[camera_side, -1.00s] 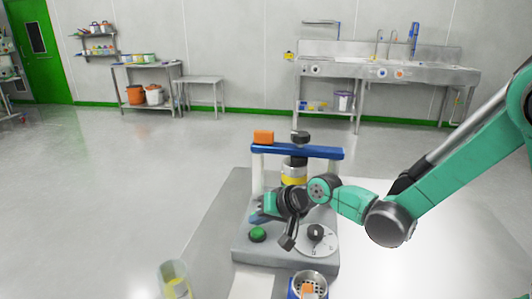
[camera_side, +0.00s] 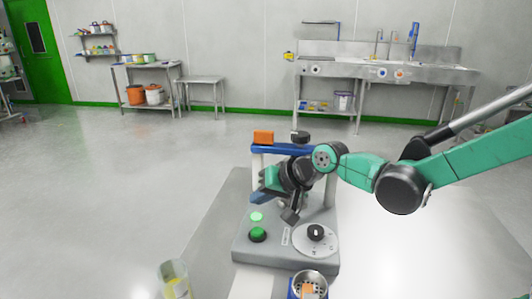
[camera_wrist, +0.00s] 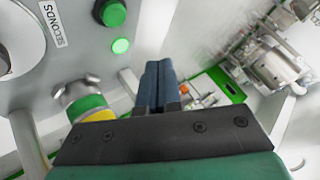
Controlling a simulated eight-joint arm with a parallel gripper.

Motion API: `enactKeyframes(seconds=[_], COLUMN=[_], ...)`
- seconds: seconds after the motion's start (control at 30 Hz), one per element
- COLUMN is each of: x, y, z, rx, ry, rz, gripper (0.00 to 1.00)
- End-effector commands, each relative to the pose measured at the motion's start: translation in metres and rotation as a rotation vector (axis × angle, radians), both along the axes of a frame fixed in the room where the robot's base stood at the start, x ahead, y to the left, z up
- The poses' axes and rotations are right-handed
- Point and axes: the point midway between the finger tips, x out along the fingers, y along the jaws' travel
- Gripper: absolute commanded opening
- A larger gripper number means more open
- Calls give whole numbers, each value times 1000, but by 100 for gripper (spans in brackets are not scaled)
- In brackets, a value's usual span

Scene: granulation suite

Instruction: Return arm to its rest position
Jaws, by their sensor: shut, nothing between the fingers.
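My gripper (camera_side: 258,198) is in front of the grey-based machine (camera_side: 285,254), raised above its front panel. Its dark blue fingers are together and empty, as the wrist view shows (camera_wrist: 157,82). Below the fingers in the side view are a lit green light (camera_side: 257,217) and a green button (camera_side: 257,235). Both also show in the wrist view, the light (camera_wrist: 121,45) and the button (camera_wrist: 113,13), apart from the fingers. A dial with a black knob (camera_side: 315,233) is to the right. My wrist partly hides the machine's middle.
A blue crossbar (camera_side: 330,153) with an orange block (camera_side: 263,137) spans the machine above my gripper. A clear beaker with yellow contents (camera_side: 175,280) and a blue-sided container (camera_side: 294,287) stand in front. Open floor lies left.

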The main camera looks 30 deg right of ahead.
Motion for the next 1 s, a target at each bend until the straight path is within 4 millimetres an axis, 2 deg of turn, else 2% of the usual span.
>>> enactKeyframes(seconds=[0.17,0.3,0.5,0.6,0.73,1.0], x=[-26,-62,-108,-122,-131,-132], y=[-21,-46,-73,-80,-85,-85], z=[16,27,27,25,23,22], rx=[-110,-254,-428,-481,-514,-519], ry=[3,18,51,64,75,75], rz=[40,103,188,217,236,239], gripper=[0,0,0,0,0,0])
